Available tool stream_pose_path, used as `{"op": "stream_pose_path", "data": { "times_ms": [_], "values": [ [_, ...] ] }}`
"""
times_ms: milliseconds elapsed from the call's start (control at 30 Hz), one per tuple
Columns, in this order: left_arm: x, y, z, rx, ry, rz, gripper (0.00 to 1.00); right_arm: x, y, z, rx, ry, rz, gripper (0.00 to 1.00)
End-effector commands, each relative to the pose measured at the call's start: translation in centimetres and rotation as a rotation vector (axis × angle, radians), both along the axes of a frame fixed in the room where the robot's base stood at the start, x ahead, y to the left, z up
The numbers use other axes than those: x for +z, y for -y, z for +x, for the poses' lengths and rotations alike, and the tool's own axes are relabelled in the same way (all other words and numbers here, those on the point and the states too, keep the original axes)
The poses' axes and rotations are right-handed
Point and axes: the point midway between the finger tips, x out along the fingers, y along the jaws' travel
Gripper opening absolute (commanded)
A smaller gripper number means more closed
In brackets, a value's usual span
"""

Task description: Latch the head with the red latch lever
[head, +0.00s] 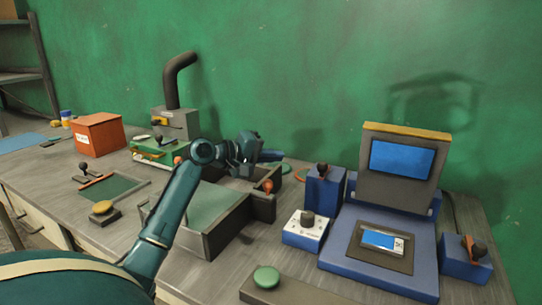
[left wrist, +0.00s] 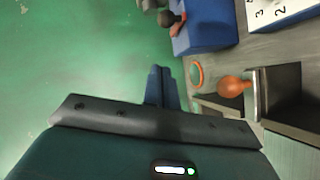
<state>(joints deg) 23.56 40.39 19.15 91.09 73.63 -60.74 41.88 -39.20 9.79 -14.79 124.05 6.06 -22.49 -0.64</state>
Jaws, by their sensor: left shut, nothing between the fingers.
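The head (head: 403,165), a grey panel with a blue screen and a yellow top edge, stands raised and tilted back over its blue base (head: 350,268). A small device (head: 382,240) with a screen lies in the base's dark recess. A lever with red and a dark knob (head: 470,247) sits on a blue block right of the base. Another reddish lever with a dark knob (head: 322,171) is on a blue block left of the head. I cannot tell which is the latch. My left gripper (head: 272,156) is shut and empty, left of these, above the open bin; its fingers show in the left wrist view (left wrist: 160,88).
A grey open bin (head: 228,232) with an orange knob (head: 267,186) stands below my left arm. A white-topped control box (head: 305,229) with a dial is left of the base. A green button (head: 266,277) is at the front. An orange box (head: 98,135) stands far left.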

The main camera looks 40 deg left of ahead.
Motion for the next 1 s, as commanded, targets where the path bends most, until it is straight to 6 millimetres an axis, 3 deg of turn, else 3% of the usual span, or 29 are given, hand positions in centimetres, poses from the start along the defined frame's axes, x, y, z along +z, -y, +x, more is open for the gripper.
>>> {"op": "stream_pose_path", "data": {
  "times_ms": [300, 600, 1000],
  "values": [
    [-1.5, 2.6, 6.0, -0.003, 0.001, -0.001, 0.00, 0.7, 0.1, 0.1, 0.005, 0.003, -0.019, 0.00],
    [-2.7, 5.3, 7.0, -0.001, 0.000, 0.000, 0.00, 0.7, 0.2, 0.0, 0.011, -0.003, -0.032, 0.00],
    [-2.9, 5.5, 7.1, 0.000, 0.000, 0.000, 0.00, 0.5, 0.1, -0.1, 0.012, -0.005, -0.034, 0.00]
  ]
}}
